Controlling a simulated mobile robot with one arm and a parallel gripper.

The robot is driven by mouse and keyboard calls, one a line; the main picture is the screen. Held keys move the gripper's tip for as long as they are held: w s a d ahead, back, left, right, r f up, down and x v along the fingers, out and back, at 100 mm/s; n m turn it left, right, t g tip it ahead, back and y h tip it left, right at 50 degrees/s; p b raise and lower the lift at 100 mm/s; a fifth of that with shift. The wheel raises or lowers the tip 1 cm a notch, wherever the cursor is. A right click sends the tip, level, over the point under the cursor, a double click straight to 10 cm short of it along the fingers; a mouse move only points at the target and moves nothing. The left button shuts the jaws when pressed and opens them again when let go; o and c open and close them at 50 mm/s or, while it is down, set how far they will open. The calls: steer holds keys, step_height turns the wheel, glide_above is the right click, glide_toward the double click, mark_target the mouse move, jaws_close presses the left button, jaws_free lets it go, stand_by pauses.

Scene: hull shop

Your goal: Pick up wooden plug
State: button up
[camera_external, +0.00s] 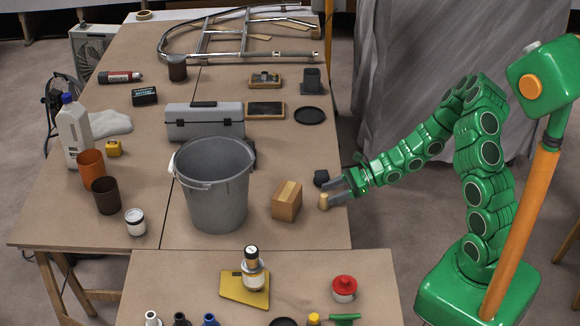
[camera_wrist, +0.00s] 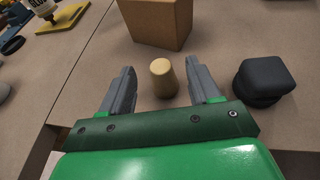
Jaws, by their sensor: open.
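The wooden plug (camera_external: 323,201) is a small, pale, tapered cylinder standing upright on the table near its right edge. In the wrist view the plug (camera_wrist: 163,78) stands between the tips of my two grey fingers, with a gap on each side. My gripper (camera_external: 334,189) is open and low over the table, reaching in from the right. In the wrist view my gripper (camera_wrist: 160,85) holds nothing, and the right finger is nearer the plug than the left one.
A dark rounded block (camera_wrist: 264,80) sits close to my right finger in the wrist view. A grey bucket (camera_external: 213,190) stands further left. A second table (camera_external: 180,280) at the front holds bottles and a red-lidded tin (camera_external: 344,288).

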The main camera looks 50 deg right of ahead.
mark_target(324, 201)
steer(key=shift+x, duration=2.55)
steer(key=shift+f, duration=0.1)
steer(key=shift+c, duration=0.4)
steer(key=c, duration=0.9)
